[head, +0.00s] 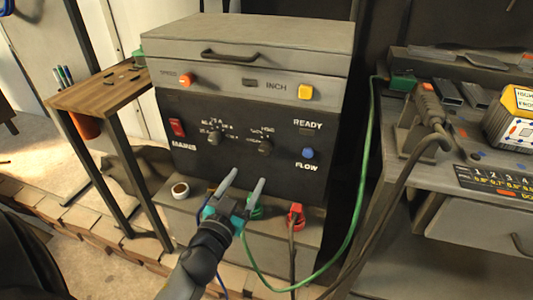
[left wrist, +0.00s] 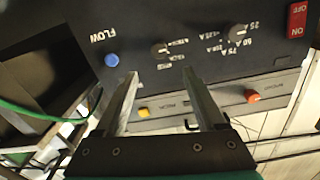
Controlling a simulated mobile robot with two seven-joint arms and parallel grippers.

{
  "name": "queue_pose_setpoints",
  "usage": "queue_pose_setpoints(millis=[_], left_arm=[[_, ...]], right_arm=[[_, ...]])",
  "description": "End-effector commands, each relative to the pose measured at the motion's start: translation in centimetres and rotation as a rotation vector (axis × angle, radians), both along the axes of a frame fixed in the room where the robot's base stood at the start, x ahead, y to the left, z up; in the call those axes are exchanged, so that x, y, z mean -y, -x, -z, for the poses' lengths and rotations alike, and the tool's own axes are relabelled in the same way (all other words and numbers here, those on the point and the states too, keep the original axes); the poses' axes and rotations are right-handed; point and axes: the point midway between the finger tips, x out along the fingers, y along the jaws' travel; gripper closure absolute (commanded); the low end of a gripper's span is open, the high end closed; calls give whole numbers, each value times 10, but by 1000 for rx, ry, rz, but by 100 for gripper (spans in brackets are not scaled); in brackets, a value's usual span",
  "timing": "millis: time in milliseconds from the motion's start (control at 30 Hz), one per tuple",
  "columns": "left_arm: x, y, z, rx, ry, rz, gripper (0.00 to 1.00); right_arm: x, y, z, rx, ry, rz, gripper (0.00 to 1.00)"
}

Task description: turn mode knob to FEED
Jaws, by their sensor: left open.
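The dark front panel (head: 185,165) of the grey machine carries two dark round knobs with white markings. The right one, apparently the mode knob (head: 265,147), sits left of the blue FLOW button (head: 308,154); its labels are too small to read, so its setting cannot be told. In the left wrist view, upside down, the mode knob (left wrist: 160,50) shows just beyond the fingertips. The other knob (head: 215,138) has ampere marks. My left gripper (head: 246,180) is open and empty, its two fingers apart, in front of and below the mode knob in the head view. My right gripper is not in view.
A red MAINS switch (head: 177,127), orange SPEED knob (head: 186,79) and yellow INCH button (head: 305,92) surround the knobs. Below are a cup (head: 180,190) and a red plug (head: 296,214). A green cable (head: 365,170) hangs right. A bench (head: 455,205) stands right.

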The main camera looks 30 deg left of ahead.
Motion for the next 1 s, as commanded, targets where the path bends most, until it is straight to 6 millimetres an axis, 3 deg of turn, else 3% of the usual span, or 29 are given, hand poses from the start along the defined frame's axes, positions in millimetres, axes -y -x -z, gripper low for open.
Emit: queue_pose_setpoints(millis=[600,1000], left_arm=[[-21,-100,1,1,-2,0,28],[-25,-121,1,-2,1,1,28]], right_arm=[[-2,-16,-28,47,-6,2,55],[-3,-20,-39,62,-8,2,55]])
